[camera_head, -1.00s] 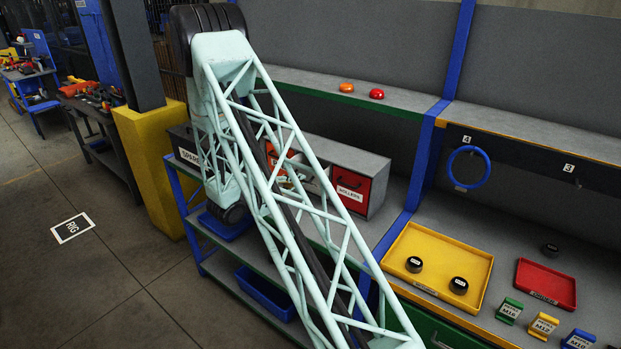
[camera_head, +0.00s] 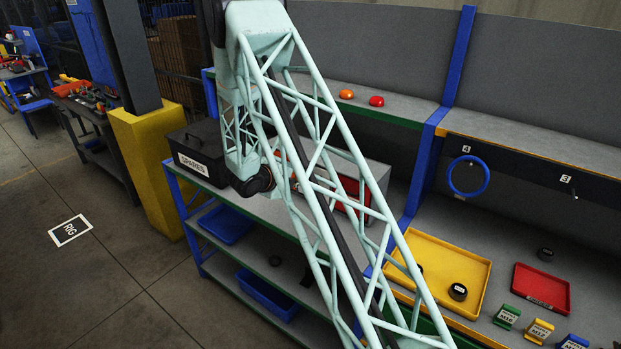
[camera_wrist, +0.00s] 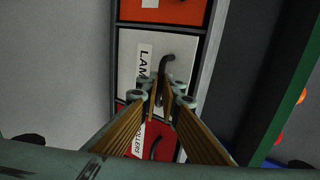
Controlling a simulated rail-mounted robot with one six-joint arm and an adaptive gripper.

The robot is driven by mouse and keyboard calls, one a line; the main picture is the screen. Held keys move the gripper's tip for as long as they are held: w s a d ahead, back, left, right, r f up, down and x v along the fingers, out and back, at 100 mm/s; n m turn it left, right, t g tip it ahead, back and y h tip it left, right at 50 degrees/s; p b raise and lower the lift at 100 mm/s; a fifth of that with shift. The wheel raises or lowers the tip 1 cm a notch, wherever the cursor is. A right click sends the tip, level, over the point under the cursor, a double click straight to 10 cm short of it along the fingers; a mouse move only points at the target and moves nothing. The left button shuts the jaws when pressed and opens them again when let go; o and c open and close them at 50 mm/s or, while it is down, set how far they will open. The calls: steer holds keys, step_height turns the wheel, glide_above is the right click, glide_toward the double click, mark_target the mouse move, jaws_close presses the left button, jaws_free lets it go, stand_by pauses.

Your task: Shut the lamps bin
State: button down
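The lamps bin (camera_wrist: 136,65) is a white-fronted drawer with a black curved handle (camera_wrist: 167,70). My gripper (camera_wrist: 161,97) is in front of the lamps front, over the lower part of the handle. Its fingertips are close together with a narrow dark gap. I cannot tell whether they touch the handle or hold it. In the head view my arm hides the gripper and most of the lamps front. How far the bin stands out is unclear.
The rollers drawer (camera_wrist: 133,133) adjoins the lamps bin. A dark spares box (camera_head: 198,152) stands left of the drawer cabinet (camera_head: 376,172) on the shelf. A green-edged ledge (camera_head: 405,111) with orange and red domes runs behind. A yellow tray (camera_head: 470,262) lies to the right.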

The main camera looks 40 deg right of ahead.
steer(key=shift+w+d+r, duration=0.15)
steer(key=shift+d+r, duration=0.05)
steer(key=shift+d, duration=0.05)
steer(key=shift+d+r, duration=0.1)
stand_by(0.3)
steer(key=c, duration=2.9)
jaws_free()
steer(key=shift+d, duration=0.15)
steer(key=shift+v, duration=6.05)
